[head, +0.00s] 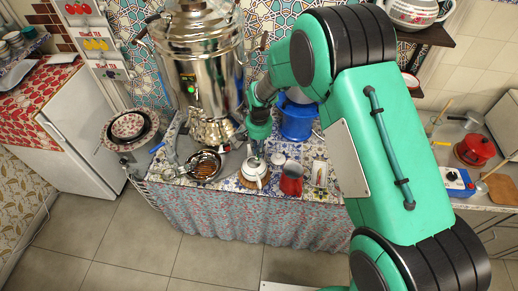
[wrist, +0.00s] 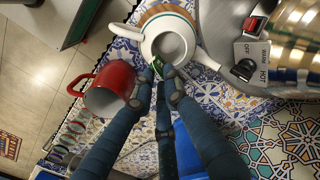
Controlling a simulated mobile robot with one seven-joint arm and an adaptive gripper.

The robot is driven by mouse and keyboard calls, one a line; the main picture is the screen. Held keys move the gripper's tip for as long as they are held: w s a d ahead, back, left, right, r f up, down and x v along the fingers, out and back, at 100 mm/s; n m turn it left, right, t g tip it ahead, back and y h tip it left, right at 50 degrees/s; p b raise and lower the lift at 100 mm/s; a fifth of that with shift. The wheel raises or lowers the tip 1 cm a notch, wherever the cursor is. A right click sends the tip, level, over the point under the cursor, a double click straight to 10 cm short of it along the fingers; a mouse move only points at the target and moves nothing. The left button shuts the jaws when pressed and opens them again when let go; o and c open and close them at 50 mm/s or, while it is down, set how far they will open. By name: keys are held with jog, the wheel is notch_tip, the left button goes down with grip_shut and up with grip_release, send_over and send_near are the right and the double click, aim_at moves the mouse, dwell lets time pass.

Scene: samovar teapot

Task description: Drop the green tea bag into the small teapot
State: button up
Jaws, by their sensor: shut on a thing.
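The small white teapot (head: 252,180) stands on the tiled counter. In the wrist view the teapot (wrist: 152,32) has a green-lined rim and its round mouth is uncovered. My gripper (head: 257,152) is above the teapot in the head view. In the wrist view my gripper (wrist: 162,80) is shut on the green tea bag (wrist: 157,65), a small green patch at the fingertips, mostly hidden by them. The bag appears at the near edge of the teapot's mouth. I cannot tell its height above the rim. The bag is too small to make out in the head view.
A red mug (head: 291,182) stands close to the right of the teapot; it also shows in the wrist view (wrist: 112,85). The large metal samovar (head: 200,80) stands behind left. A dark pan (head: 204,166) is left of the teapot. A blue container (head: 296,122) stands behind.

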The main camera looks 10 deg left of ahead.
jog(key=shift+f+b, duration=0.85)
jog(key=shift+f, duration=1.25)
jog(key=shift+c, duration=0.2)
jog(key=o, duration=0.8)
jog(key=shift+c, duration=0.2)
jog(key=shift+r, duration=0.15)
notch_tip(320, 180, up, 12)
jog(key=shift+f, duration=0.15)
